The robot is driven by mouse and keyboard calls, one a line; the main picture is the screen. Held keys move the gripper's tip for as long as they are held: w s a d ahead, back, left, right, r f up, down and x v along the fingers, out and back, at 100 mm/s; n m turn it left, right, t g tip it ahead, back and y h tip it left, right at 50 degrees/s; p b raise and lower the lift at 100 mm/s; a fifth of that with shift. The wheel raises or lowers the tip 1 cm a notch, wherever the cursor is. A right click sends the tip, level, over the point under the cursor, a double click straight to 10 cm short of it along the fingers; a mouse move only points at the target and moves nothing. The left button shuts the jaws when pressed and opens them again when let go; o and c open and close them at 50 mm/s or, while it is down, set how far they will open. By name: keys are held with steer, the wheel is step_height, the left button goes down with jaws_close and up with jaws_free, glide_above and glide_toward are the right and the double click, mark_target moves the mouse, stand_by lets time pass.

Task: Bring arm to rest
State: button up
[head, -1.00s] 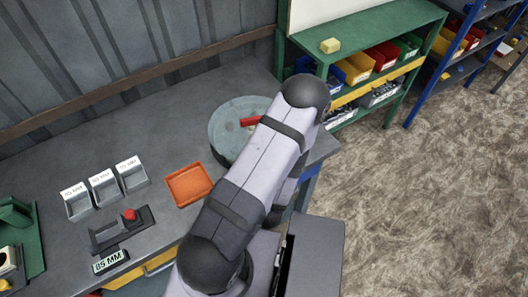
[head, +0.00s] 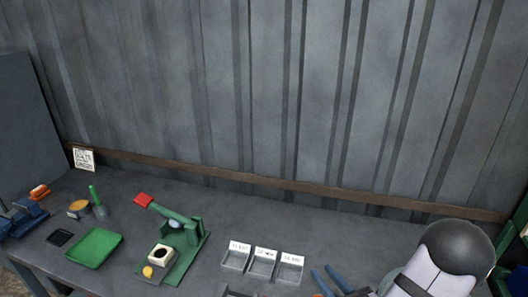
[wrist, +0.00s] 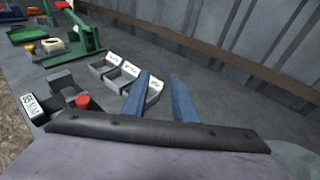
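My arm shows at the lower right of the head view. My gripper (head: 324,271) has two blue fingers pointing up and left over the bench, just right of the labelled trays. The left finger partly covers the rightmost labelled tray in that view; I cannot tell the height above the bench.
Three labelled grey trays (head: 262,268) stand on the grey bench (head: 330,230). A green crusher (head: 180,235) with a red-ended lever stands left of them, and a green tray (head: 95,248) further left. A red button (wrist: 83,101) is near the gripper.

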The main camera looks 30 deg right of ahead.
steer(key=w+a+r+n+g+y, duration=0.1)
steer(key=w+a+n+g+y, duration=0.1)
steer(key=a+n+y, duration=0.5)
steer(key=w+a+r+n+g+y, duration=0.1)
steer(key=w+a+n+g+y, duration=0.2)
steer(key=a, duration=0.8)
steer(key=s+a+f+n+g, duration=0.2)
steer(key=s+a+n+g, duration=0.95)
steer(key=n, duration=0.55)
steer(key=shift+w+d+r+n+t+h+p, duration=0.3)
steer(key=shift+d+n+h, duration=0.4)
steer(key=shift+n+h, duration=0.85)
steer(key=shift+w+d+r+n+t+h+p, duration=0.3)
steer(key=shift+d+n+h, duration=0.55)
steer(key=shift+n, duration=1.2)
steer(key=shift+w+d+r+n+t+h+p, duration=0.15)
steer(key=shift+w+d+r+n+h, duration=0.3)
steer(key=shift+n+h, duration=1.15)
steer(key=shift+s, duration=0.1)
